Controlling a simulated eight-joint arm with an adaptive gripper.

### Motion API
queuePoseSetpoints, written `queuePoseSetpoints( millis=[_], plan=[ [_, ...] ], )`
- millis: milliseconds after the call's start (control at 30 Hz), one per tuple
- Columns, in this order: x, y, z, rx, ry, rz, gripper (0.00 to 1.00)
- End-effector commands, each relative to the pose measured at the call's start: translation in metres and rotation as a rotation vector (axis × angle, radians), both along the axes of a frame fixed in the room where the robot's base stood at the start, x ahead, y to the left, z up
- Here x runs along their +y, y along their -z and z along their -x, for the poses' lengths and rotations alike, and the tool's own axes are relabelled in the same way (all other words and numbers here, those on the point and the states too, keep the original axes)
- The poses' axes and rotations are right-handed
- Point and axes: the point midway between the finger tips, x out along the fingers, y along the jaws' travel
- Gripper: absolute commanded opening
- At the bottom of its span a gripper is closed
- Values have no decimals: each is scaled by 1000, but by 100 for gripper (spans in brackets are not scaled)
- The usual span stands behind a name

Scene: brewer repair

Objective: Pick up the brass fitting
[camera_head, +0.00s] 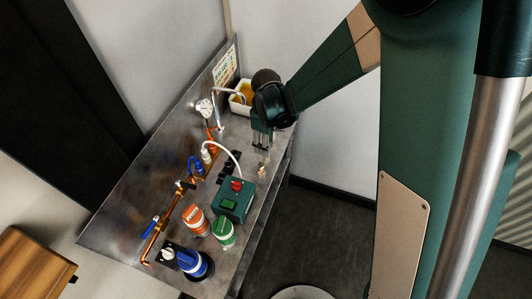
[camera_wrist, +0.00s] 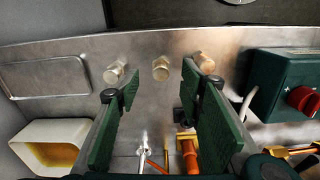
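Three small hex fittings stand in a row on the metal bench in the wrist view. The middle one is yellowish and looks like the brass fitting (camera_wrist: 161,69); a paler, silvery fitting (camera_wrist: 115,72) is to its left and a copper-coloured fitting (camera_wrist: 205,61) to its right. My gripper (camera_wrist: 160,82) is open and empty, its green fingers apart on either side of the middle fitting's line. In the head view my gripper (camera_head: 261,145) points down over the bench's right side, just behind the copper-coloured fitting (camera_head: 262,170). The brass fitting is not clear there.
A green box with a red knob (camera_head: 234,198) stands in front of the gripper; it is at right in the wrist view (camera_wrist: 285,85). A white bin with yellow inside (camera_head: 240,104) is behind. Copper pipes (camera_head: 172,215) and coloured canisters (camera_head: 196,222) occupy the bench's left and front.

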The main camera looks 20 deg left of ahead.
Motion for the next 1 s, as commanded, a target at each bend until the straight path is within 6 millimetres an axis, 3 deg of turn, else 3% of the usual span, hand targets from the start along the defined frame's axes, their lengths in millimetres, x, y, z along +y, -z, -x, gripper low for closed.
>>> queuePoseSetpoints(
  millis=[467, 1000],
  plan=[
    [0, 4, 0, 0, 0, 0, 38],
    [0, 47, 1, 0, 0, 0, 38]
  ],
)
